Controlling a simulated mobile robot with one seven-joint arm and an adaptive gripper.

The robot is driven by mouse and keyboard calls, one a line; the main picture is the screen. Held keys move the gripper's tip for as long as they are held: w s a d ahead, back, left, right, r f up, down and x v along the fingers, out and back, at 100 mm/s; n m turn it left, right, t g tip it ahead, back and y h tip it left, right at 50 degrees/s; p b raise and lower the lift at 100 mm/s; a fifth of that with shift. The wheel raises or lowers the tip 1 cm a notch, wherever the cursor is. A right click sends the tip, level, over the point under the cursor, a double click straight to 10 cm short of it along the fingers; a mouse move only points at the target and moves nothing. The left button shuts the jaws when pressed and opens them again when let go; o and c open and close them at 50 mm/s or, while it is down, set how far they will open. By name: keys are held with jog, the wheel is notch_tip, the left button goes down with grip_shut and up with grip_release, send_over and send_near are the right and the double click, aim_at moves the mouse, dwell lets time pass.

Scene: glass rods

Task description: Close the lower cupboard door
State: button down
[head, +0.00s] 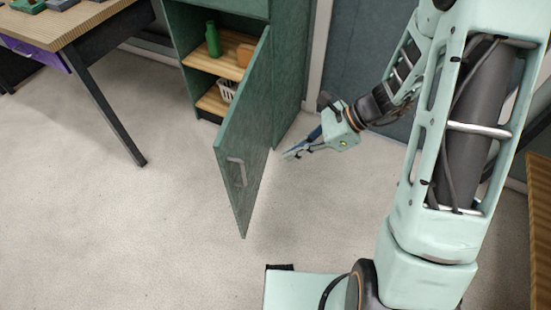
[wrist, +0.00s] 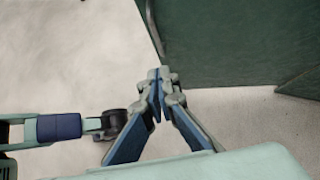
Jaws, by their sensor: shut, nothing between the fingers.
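The lower cupboard door (head: 242,140) is green with a metal bar handle (head: 236,171). It stands wide open, swung out from the right side of the green cupboard (head: 289,70). The fingers are shut and empty. I cannot tell whether they touch the door.
Inside the cupboard, a green bottle (head: 213,40) stands on a wooden shelf (head: 222,65) and a white basket (head: 227,90) sits lower. A wooden table (head: 85,22) with a dark leg is at the left. The carpet (head: 110,220) left of the door is clear.

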jog(key=a+r+b+x, duration=0.2)
jog(key=x, duration=0.9)
jog(key=shift+a+f, duration=0.15)
jog(key=shift+f, duration=0.05)
jog(key=shift+s, duration=0.1)
